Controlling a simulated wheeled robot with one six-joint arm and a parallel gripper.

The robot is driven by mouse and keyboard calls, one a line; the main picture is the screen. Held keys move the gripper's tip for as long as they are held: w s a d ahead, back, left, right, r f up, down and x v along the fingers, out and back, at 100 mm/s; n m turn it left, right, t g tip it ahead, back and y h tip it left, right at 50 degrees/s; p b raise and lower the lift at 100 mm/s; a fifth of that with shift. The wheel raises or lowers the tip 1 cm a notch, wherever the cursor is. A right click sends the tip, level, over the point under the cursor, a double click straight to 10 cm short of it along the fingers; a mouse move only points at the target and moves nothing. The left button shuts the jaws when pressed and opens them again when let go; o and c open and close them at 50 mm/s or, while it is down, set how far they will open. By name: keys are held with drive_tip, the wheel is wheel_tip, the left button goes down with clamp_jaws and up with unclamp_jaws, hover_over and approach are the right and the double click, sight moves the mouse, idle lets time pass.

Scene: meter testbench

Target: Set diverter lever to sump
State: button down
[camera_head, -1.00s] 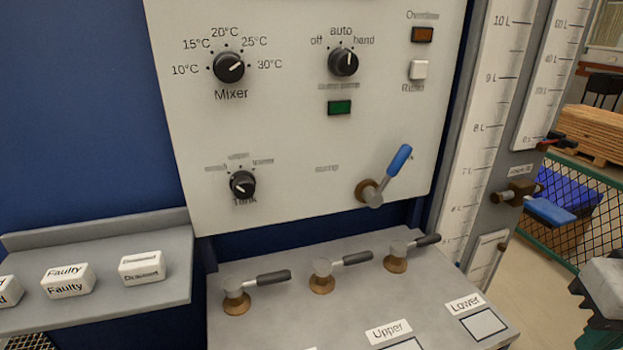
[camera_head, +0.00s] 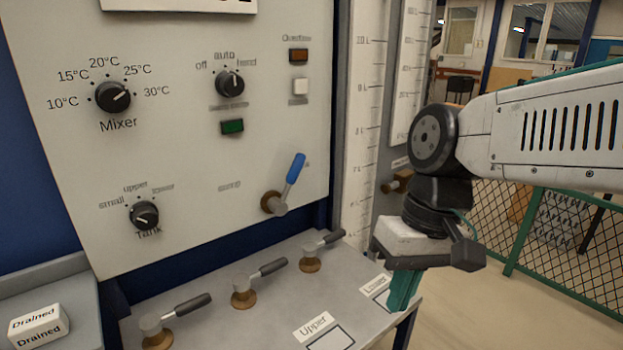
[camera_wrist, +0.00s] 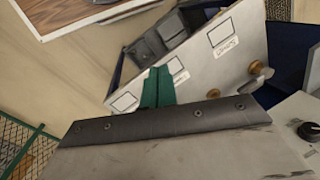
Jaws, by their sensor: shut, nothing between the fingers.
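The diverter lever (camera_head: 290,181) has a blue handle on a brown round base, low on the right of the pale panel. Its handle points up and to the right, away from the word "sump" (camera_head: 229,184) printed to its left. My gripper (camera_head: 402,292) is at the right of the head view, pointing down beside the right end of the grey shelf. Its green fingers are shut and empty. They also show in the wrist view (camera_wrist: 158,88), over the shelf's edge. The gripper is apart from the lever, to its right and lower.
Several grey-handled valves stand on the grey shelf (camera_head: 215,318) below the panel, one of them a middle valve (camera_head: 258,282). Mixer (camera_head: 113,96) and tank (camera_head: 145,214) knobs are on the panel. A tall gauge (camera_head: 362,120) stands right of it. A green mesh fence (camera_head: 560,235) is behind my arm.

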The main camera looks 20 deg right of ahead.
drive_tip(key=w+a+m+g+y, duration=0.2)
drive_tip(key=w+a+y, duration=0.3)
drive_tip(key=w+y, duration=0.2)
drive_tip(key=m+t+y, duration=0.6)
drive_tip(key=m+t, duration=0.5)
drive_tip(key=t, duration=0.6)
approach(288, 184)
drive_tip(key=d+f, duration=0.2)
drive_tip(key=d, duration=0.8)
drive_tip(key=shift+w+a+r, duration=0.15)
drive_tip(key=shift+w+r, duration=0.05)
drive_tip(key=shift+r, duration=0.1)
drive_tip(key=s+a+r+x, duration=0.1)
drive_tip(key=s+x, duration=0.1)
drive_tip(key=x, duration=1)
drive_tip(key=shift+a+r, duration=0.2)
drive_tip(key=shift+a, duration=0.4)
